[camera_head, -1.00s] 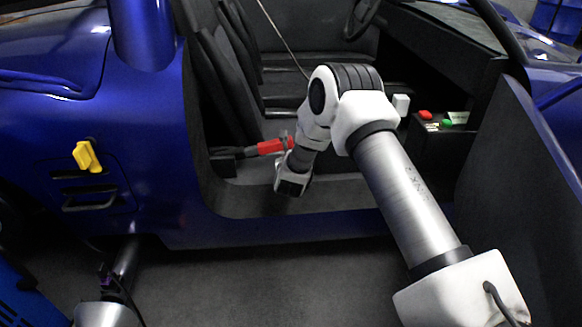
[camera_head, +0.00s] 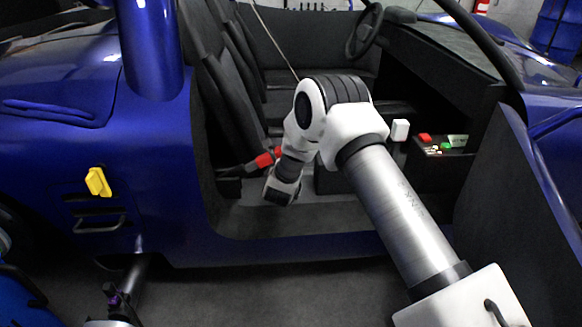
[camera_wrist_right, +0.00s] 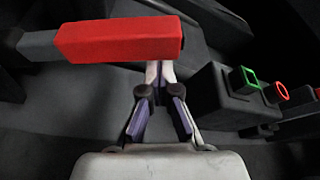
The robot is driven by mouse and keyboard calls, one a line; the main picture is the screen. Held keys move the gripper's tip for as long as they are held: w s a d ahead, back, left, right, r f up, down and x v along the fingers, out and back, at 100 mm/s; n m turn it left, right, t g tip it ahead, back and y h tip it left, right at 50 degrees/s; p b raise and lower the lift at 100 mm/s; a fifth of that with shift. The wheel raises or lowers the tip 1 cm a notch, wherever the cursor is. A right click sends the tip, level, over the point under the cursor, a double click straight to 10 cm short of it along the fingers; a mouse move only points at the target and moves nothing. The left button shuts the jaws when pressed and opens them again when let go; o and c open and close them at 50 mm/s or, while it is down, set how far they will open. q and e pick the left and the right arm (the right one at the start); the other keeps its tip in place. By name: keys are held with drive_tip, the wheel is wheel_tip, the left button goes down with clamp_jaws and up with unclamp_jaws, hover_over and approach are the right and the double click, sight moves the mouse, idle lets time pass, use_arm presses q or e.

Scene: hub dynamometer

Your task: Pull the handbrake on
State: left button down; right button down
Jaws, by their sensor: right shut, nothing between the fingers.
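The handbrake lever has a red grip (camera_head: 268,159) and a dark shaft, and lies beside the seat inside the blue car's open door. In the right wrist view the red grip (camera_wrist_right: 118,39) crosses the upper left, nearly level. My right gripper (camera_wrist_right: 160,70) is shut and empty, its tips just below the grip's right end; I cannot tell whether they touch it. In the head view my right wrist (camera_head: 284,184) hides the fingers and the grip's end.
A black box with a green-framed button (camera_wrist_right: 246,78) and a red ring (camera_wrist_right: 282,92) stands right of the fingers. The door sill (camera_head: 310,220) runs below my arm, and the open door (camera_head: 510,190) stands at the right. A yellow handle (camera_head: 98,182) is on the car's side.

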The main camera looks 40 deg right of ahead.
wheel_tip(320, 180, up, 5)
drive_tip(key=w+a+n+p, duration=0.1)
drive_tip(key=a+p, duration=0.1)
drive_tip(key=shift+w+a+r+h, duration=0.15)
drive_tip(key=shift+w+a+h, duration=0.15)
drive_tip(key=shift+w+h, duration=0.1)
